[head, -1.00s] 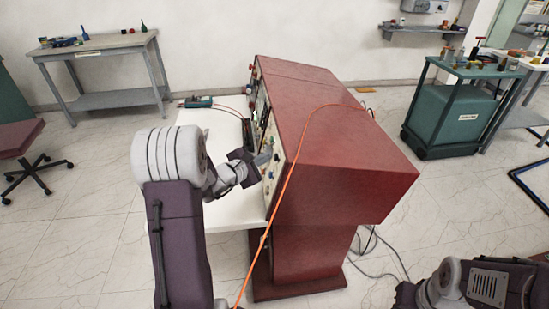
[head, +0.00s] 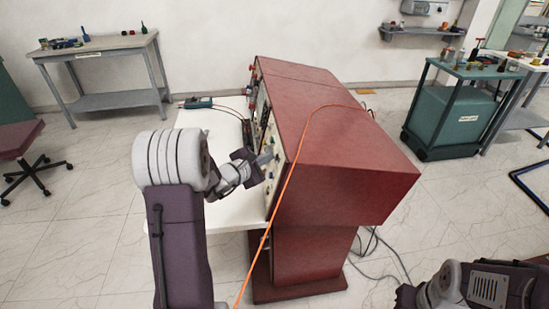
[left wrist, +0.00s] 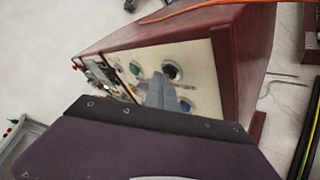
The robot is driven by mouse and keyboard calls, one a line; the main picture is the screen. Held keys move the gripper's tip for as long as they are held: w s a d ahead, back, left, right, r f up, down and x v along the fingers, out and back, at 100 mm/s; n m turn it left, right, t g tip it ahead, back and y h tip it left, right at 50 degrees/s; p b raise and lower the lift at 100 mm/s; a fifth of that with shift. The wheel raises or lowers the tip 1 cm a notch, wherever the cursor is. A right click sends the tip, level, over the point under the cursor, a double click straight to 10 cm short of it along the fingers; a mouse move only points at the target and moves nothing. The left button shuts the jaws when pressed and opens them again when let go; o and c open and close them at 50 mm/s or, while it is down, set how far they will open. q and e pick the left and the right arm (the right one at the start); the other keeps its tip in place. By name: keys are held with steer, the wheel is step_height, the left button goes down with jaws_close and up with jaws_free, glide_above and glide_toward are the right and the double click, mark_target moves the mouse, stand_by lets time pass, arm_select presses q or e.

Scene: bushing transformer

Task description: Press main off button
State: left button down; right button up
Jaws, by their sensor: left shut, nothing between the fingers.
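The dark red console (head: 345,150) stands in the middle of the head view, with its cream control panel (head: 276,172) facing left. My left gripper (head: 268,157) is shut and empty, its fingertips in front of the panel. In the left wrist view the fingers (left wrist: 162,92) overlap the cream panel (left wrist: 205,75). A green button (left wrist: 134,67), a black knob (left wrist: 171,70) and a blue button (left wrist: 185,105) show around them. I cannot tell which button is the main off one, or whether the fingertips touch the panel. My right gripper is out of view.
A white tabletop (head: 222,129) extends left of the panel, with a teal meter (head: 198,102) at its back. An orange cable (head: 290,175) hangs over the console and down its front edge. Black cables (head: 375,245) lie on the floor to the right.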

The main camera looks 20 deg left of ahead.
arm_select(q)
steer(key=shift+a, duration=0.1)
steer(key=shift+s+a+r, duration=0.2)
steer(key=shift+s+a, duration=0.25)
steer(key=shift+a, duration=0.15)
steer(key=a, duration=0.1)
steer(key=s+a, duration=0.1)
steer(key=s+a+r, duration=0.1)
steer(key=a, duration=0.1)
steer(key=shift+s+a+p, duration=0.1)
steer(key=shift+s+p, duration=0.15)
steer(key=shift+p, duration=0.15)
stand_by(0.8)
